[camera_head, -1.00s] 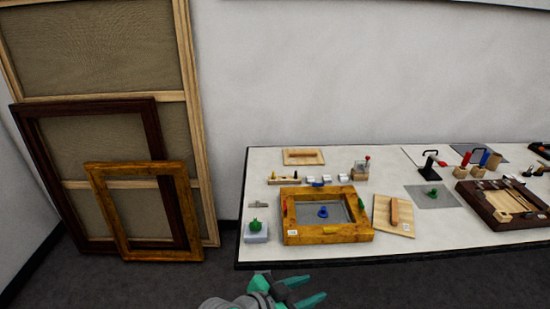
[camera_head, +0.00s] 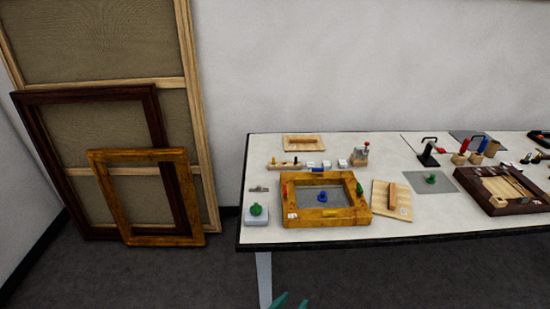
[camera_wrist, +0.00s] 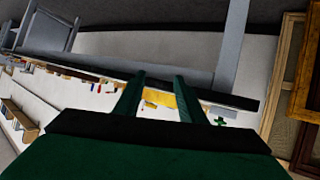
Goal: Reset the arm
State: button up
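My gripper (camera_wrist: 160,92) shows in the wrist view with its two green fingers spread apart and nothing between them that it holds. In the head view only the teal fingertips (camera_head: 290,301) show at the bottom edge, in front of and below the table. The table (camera_head: 300,242) carries a gilt frame (camera_head: 325,220) with a blue-knobbed piece (camera_head: 322,197) inside it. The gilt frame shows beyond the fingers in the wrist view (camera_wrist: 160,98). My gripper is apart from the table and its things.
A green-knobbed block (camera_head: 256,217) sits left of the gilt frame, and a wooden board (camera_head: 391,200) lies right of it. Large frames (camera_head: 150,240) lean on the wall at left. Floor in front of the table is clear.

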jog(key=s+a+f+n+t+y, duration=0.1)
jog(key=s+a+f+n+y, duration=0.15)
jog(key=s, duration=0.45)
jog(key=s+a+f+n+t+y, duration=0.2)
jog(key=s+a+f+y, duration=0.15)
jog(key=s, duration=0.25)
jog(key=s+r+t, duration=0.1)
jog(key=s+r, duration=0.2)
jog(key=s, duration=0.4)
jog(key=s+d+r+t, duration=0.1)
jog(key=s+r, duration=0.2)
jog(key=s, duration=0.3)
jog(key=shift+s+d, duration=0.25)
jog(key=shift+s, duration=0.15)
jog(key=shift+r, duration=0.1)
jog(key=shift+c, duration=1.1)
